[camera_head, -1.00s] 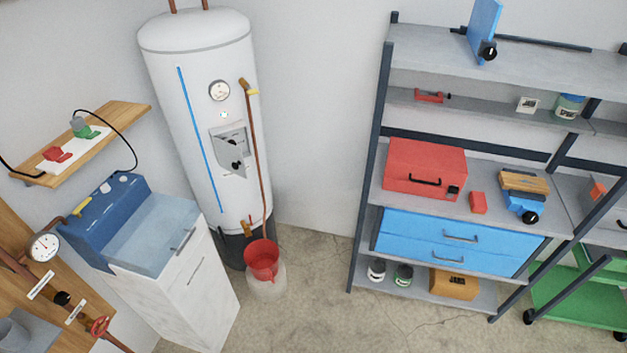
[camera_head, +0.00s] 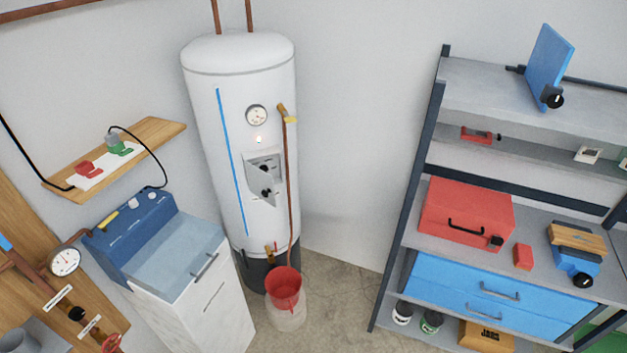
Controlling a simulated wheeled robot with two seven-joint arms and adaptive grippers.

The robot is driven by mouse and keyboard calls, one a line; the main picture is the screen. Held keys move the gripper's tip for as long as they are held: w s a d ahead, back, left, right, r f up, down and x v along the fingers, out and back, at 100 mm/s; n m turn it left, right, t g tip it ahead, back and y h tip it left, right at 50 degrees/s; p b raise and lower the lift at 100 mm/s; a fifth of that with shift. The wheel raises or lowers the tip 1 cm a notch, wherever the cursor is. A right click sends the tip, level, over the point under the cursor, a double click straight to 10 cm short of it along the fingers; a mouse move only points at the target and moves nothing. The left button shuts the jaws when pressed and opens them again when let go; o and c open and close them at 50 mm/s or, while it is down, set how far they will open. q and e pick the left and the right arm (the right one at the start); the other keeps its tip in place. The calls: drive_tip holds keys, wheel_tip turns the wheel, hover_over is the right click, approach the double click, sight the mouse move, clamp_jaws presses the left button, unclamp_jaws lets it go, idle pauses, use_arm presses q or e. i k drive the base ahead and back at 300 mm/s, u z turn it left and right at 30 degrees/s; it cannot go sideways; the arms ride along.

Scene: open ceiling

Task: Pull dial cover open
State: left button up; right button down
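A white water heater tank (camera_head: 240,110) stands in the corner. On its front is a small grey panel with a cover (camera_head: 262,178), which appears tilted out from the tank, with dark knobs on or beside it. How far the cover stands open is too small to tell. A round white gauge (camera_head: 257,116) sits above the panel. Neither of my grippers is in view.
A blue-topped washer (camera_head: 170,250) stands left of the tank, under a wooden shelf (camera_head: 160,130). A metal shelf unit (camera_head: 405,220) stands at the right. Bare floor (camera_head: 335,285) lies between.

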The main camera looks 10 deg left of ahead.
sight(261, 183)
drive_tip(key=z, duration=0.05)
drive_tip(key=i, duration=0.65)
drive_tip(key=u, duration=0.85)
drive_tip(key=i, duration=0.5)
drive_tip(key=u, duration=0.55)
